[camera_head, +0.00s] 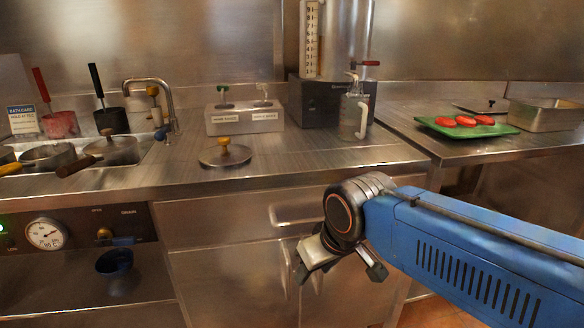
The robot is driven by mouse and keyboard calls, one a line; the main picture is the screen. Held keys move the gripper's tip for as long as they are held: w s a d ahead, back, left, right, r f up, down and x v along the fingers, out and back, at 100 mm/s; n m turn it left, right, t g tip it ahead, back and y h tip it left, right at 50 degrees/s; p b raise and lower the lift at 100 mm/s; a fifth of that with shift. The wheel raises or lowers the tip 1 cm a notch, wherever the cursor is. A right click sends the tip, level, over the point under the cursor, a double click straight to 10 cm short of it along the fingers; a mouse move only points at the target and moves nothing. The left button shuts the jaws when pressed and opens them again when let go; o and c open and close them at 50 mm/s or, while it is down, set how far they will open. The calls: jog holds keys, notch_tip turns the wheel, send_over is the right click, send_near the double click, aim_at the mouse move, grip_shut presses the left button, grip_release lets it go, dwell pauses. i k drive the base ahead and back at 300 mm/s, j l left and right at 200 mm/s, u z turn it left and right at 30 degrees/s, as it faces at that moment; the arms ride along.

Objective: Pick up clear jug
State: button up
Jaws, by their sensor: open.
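The clear jug (351,117) stands upright on the steel counter, in front of the dark base of the tall dispenser. It has a pale handle on its right side, and a red-ended tool shows at its top. My gripper (340,268) is open and empty. It hangs in front of the counter's drawer and doors, below the counter top and well apart from the jug. My blue arm reaches in from the right.
A round lid (225,156) with a knob lies on the counter left of the jug. A green tray (467,127) with red pieces and a metal pan (545,114) sit at right. The counter's front edge lies between gripper and jug.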

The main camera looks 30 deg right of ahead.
aim_at(353, 108)
jog(key=i+j+u, duration=0.15)
jog(key=j, duration=0.3)
jog(key=j+u, duration=0.1)
jog(key=j, duration=0.3)
jog(key=i+j+u, duration=0.15)
jog(key=j, duration=0.25)
jog(key=z, duration=1.85)
jog(key=j, duration=0.1)
